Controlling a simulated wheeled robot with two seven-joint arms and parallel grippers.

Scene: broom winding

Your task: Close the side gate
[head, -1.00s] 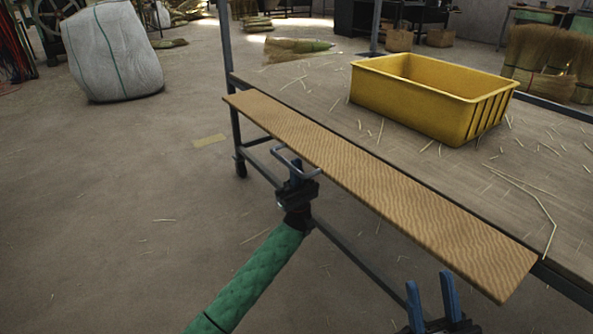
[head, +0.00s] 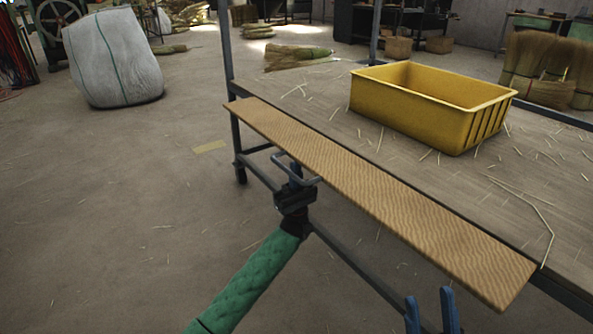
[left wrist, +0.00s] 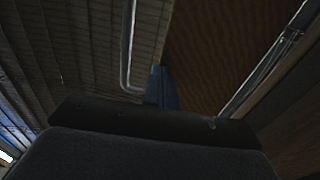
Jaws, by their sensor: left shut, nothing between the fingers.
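The side gate (head: 390,205) is a long tan board with a wavy grain along the near side of the workbench. It sticks out from the bench edge; its exact tilt is hard to tell. A grey U-shaped handle (head: 284,164) is on its outer edge. My left gripper (head: 295,172) is shut and empty, its blue fingertips at the handle, seemingly inside the loop. In the left wrist view the blue fingers (left wrist: 161,88) stand beside the grey handle rod (left wrist: 127,45), below the board (left wrist: 215,50). My right gripper (head: 431,308) shows two blue fingers apart, below the board's near part.
A yellow bin (head: 425,115) stands on the workbench (head: 480,190), among scattered straws. A dark bench post (head: 226,50) rises at the gate's far end. A white bulk sack (head: 110,55) stands on the floor at the back left. The floor left of my left arm is clear.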

